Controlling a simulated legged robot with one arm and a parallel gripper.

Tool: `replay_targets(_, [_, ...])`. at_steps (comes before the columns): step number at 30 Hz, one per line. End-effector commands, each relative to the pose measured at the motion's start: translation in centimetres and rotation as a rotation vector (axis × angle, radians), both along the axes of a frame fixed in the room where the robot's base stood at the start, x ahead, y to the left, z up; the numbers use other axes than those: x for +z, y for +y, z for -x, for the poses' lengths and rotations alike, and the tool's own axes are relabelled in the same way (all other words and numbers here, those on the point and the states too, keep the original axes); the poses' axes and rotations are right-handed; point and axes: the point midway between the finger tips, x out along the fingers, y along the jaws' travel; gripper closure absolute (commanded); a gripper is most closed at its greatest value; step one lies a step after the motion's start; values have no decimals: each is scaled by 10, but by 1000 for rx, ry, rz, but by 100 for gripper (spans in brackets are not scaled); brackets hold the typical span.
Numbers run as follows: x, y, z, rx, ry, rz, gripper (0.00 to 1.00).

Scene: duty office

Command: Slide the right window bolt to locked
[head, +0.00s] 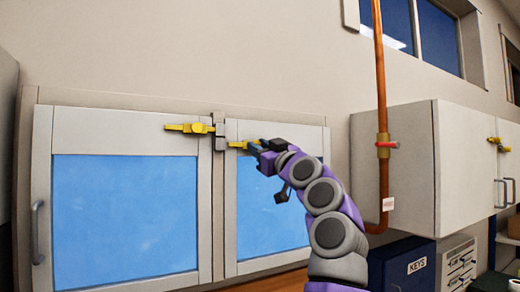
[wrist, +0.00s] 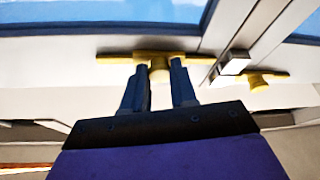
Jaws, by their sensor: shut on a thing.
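The right window bolt (head: 238,144) is a yellow bar with a knob, at the top of the right blue-paned window. My gripper (head: 262,150) is at it and hides most of it in the head view. In the wrist view the fingers of my gripper (wrist: 160,88) are shut around the knob of the right bolt (wrist: 158,68). The bar's end points towards a grey catch (wrist: 234,62), which also shows in the head view (head: 219,143). I cannot tell whether the end is inside the catch. The left bolt (head: 190,128) lies on the other window, its end by the catch.
A copper pipe (head: 381,90) with a red-handled valve (head: 387,145) runs down to the right of my arm. A wall cabinet (head: 395,170) sticks out beside it. A dark blue KEYS box (head: 402,267) stands below. The wall above the windows is bare.

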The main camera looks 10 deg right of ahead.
Motion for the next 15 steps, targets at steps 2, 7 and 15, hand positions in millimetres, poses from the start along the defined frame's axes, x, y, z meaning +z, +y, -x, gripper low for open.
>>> replay_targets(2, [-1, 4, 1, 1, 0, 0, 100])
replay_targets(7, [-3, 24, 7, 2, 0, 1, 100])
replay_targets(15, [0, 38, 12, 2, 1, 0, 100])
